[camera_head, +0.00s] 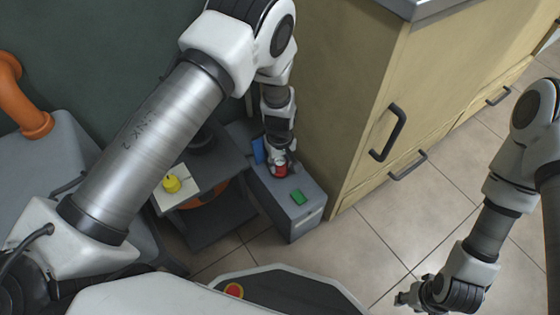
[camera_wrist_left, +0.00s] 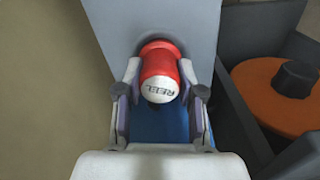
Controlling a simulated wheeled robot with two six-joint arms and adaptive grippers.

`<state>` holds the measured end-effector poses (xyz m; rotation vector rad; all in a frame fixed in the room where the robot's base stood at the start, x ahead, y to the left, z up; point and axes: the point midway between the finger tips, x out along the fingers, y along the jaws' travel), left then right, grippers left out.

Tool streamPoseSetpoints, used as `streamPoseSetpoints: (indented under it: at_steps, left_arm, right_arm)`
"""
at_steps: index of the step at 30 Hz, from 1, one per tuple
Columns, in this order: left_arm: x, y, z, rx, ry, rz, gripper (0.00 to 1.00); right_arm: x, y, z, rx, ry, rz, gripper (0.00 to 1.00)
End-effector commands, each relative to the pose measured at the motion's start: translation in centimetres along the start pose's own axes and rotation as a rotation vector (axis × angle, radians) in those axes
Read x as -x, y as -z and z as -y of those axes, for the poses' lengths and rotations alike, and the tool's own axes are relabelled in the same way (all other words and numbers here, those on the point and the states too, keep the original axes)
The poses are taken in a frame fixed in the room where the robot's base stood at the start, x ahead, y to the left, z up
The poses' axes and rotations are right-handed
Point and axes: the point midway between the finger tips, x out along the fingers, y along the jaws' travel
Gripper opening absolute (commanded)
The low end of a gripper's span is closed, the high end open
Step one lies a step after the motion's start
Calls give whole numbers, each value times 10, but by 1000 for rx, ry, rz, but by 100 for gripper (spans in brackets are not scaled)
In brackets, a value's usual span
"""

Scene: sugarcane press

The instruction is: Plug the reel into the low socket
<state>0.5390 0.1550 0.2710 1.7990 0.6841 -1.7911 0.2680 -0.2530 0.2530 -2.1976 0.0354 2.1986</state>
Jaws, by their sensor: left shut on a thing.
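A red plug (camera_wrist_left: 161,68) with a white end marked REEL is between the fingers of my left gripper (camera_wrist_left: 160,92), which is shut on it. Its far end meets or nearly meets the grey box face, at a dark round patch; I cannot tell how deep it sits. In the head view the red plug (camera_head: 281,170) and my left gripper (camera_head: 279,158) are at the top of the low grey box (camera_head: 302,222). The socket opening is hidden. An orange disc with a black hub (camera_wrist_left: 275,100) is beside the box. My right gripper (camera_head: 410,297) is low at the right, away from the box.
A green patch (camera_head: 298,197) and a blue piece (camera_head: 258,151) are on the grey box. A yellow knob (camera_head: 172,183) on a pale plate is to its left. A beige cabinet (camera_head: 355,60) with dark handles stands close on the right. The tiled floor (camera_head: 385,245) is clear.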

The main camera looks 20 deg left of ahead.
Motion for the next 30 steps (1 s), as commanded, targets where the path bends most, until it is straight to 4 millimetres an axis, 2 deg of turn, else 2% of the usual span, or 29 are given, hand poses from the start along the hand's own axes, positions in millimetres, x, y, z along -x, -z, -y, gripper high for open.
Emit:
streamPoseSetpoints:
  at_steps: [1, 2, 3, 13, 30]
  left_arm:
    - [-2, 0, 0, 0, 0, 0, 1]
    - [-2, 0, 0, 0, 0, 0, 41]
    - [-1, 0, 0, 0, 0, 0, 48]
    - [2, 0, 0, 0, 0, 0, 48]
    - [58, 0, 0, 0, 0, 0, 48]
  right_arm:
    - [-1, 0, 0, 0, 0, 0, 40]
    - [-1, 0, 0, 0, 0, 0, 40]
    - [-1, 0, 0, 0, 0, 0, 40]
    - [3, 0, 0, 0, 0, 0, 40]
    - [55, 0, 0, 0, 0, 0, 40]
